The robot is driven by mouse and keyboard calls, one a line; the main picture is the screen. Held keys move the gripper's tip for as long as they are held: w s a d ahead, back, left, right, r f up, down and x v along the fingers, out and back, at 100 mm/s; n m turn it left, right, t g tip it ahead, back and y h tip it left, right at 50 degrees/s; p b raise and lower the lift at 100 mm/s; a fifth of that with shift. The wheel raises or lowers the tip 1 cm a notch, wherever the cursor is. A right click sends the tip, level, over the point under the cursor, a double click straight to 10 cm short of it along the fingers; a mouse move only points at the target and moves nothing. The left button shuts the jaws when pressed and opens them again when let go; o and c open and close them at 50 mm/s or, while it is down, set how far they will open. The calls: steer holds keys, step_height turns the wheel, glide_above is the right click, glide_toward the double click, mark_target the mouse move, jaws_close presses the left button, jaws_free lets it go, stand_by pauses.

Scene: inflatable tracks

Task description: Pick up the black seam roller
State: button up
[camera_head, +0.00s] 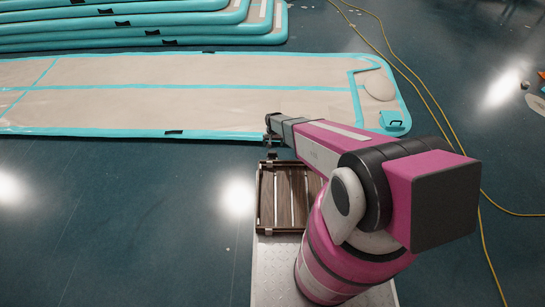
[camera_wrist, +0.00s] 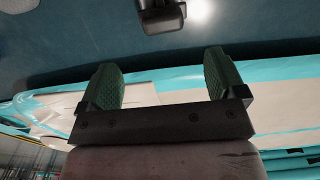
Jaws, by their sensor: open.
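My gripper (camera_wrist: 163,65) shows in the wrist view with its two green ribbed fingers wide apart and nothing between them. In the head view my gripper (camera_head: 270,140) is small and dark at the end of my pink arm, above the near edge of the track and the far end of a brown slatted crate. I cannot pick out the black seam roller for certain in either view. A dark, blurred shape (camera_wrist: 161,14) is cut off by the top edge of the wrist view, beyond the fingers; I cannot tell what it is.
A beige inflatable track (camera_head: 180,100) with turquoise edges lies across the floor, with a turquoise piece (camera_head: 391,120) at its right corner. Stacked tracks (camera_head: 140,30) lie behind. The slatted crate (camera_head: 266,200) is partly behind my arm. A yellow cable (camera_head: 425,90) runs on the right. The left floor is clear.

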mark_target(272, 151)
steer(key=f, duration=0.9)
steer(key=shift+s+a+f, duration=0.1)
steer(key=shift+a+f, duration=0.05)
steer(key=shift+a, duration=0.05)
steer(key=c, duration=1.2)
